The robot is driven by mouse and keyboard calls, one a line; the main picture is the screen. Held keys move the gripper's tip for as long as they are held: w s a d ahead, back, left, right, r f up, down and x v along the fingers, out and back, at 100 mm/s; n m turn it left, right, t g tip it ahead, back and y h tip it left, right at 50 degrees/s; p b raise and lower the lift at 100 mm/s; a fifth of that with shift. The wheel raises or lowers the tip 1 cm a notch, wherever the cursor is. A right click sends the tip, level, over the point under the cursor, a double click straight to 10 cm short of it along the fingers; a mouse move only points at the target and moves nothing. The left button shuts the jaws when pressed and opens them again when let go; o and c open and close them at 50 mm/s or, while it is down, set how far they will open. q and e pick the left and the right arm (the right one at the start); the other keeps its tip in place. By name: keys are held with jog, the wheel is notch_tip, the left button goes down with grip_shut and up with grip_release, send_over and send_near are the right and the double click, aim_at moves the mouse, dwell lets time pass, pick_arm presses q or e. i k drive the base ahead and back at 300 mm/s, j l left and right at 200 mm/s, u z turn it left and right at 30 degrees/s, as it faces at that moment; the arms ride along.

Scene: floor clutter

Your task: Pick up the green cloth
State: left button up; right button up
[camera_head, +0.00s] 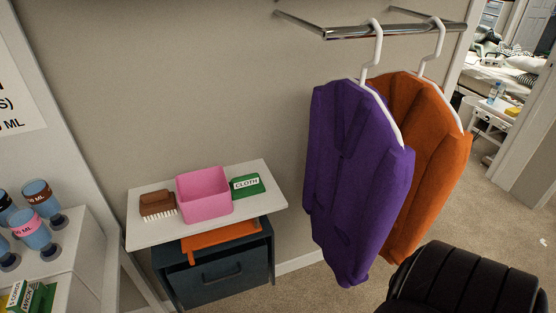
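The green cloth (248,186) is a small folded green block with a white "CLOTH" label. It lies on the white shelf top (150,235), to the right of a pink open box (205,207), close beside it. Neither of my grippers shows in the head view.
A brown brush (157,204) lies left of the pink box. A dark drawer unit (222,280) with an orange item (220,238) stands below the shelf. Purple (355,180) and orange (428,130) jackets hang from a rail at right. A black rounded object (465,283) is lower right.

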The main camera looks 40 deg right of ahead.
aim_at(247, 185)
jog(key=z, duration=1.1)
